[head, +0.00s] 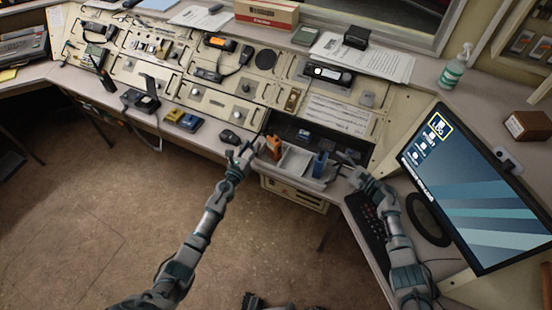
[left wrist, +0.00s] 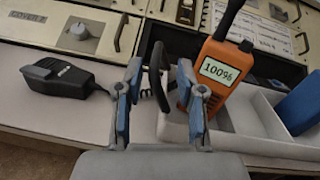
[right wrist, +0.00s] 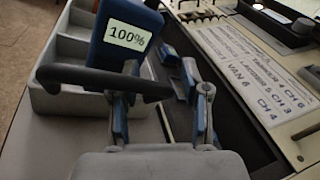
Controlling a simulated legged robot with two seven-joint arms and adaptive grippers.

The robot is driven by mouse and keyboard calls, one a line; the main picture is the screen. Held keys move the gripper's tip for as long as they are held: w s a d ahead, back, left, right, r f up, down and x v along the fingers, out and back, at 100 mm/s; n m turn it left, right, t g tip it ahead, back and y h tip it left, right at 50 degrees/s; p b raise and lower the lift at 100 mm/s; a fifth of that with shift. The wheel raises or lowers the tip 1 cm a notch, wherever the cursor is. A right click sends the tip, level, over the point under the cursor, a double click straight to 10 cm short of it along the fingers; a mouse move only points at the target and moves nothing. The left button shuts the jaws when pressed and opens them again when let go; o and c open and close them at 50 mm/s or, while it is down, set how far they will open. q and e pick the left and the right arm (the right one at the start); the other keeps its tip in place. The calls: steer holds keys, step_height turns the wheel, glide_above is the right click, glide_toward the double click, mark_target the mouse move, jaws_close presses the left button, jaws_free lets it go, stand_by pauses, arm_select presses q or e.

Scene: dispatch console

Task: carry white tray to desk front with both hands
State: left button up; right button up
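The white tray (head: 293,163) sits at the front of the console, below an open dark recess. It holds an orange radio (left wrist: 222,75) reading 100% and a blue radio (right wrist: 125,32), also reading 100%. My left gripper (head: 240,158) is at the tray's left end. In the left wrist view its fingers (left wrist: 160,85) are apart, with the black left handle (left wrist: 156,75) between them. My right gripper (head: 352,173) is at the right end. In the right wrist view its fingers (right wrist: 154,92) are apart, with the black right handle (right wrist: 90,78) crossing between them. Neither grips visibly.
A black handset (left wrist: 60,77) lies on the desk left of the tray. A keyboard (head: 366,217) and large monitor (head: 480,195) stand to the right. A printed sheet (right wrist: 245,75) lies beside the recess. Open floor (head: 110,200) is at the left.

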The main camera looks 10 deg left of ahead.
arm_select(q)
steer(key=shift+a, duration=0.25)
arm_select(e)
steer(key=shift+d+f, duration=0.1)
steer(key=shift+d, duration=0.1)
arm_select(q)
steer(key=shift+s+a, duration=0.15)
steer(key=shift+s, duration=0.15)
arm_select(e)
steer(key=v, duration=1.2)
arm_select(q)
steer(key=v, duration=1.1)
steer(key=shift+s+f, duration=0.1)
arm_select(e)
steer(key=shift+a, duration=0.1)
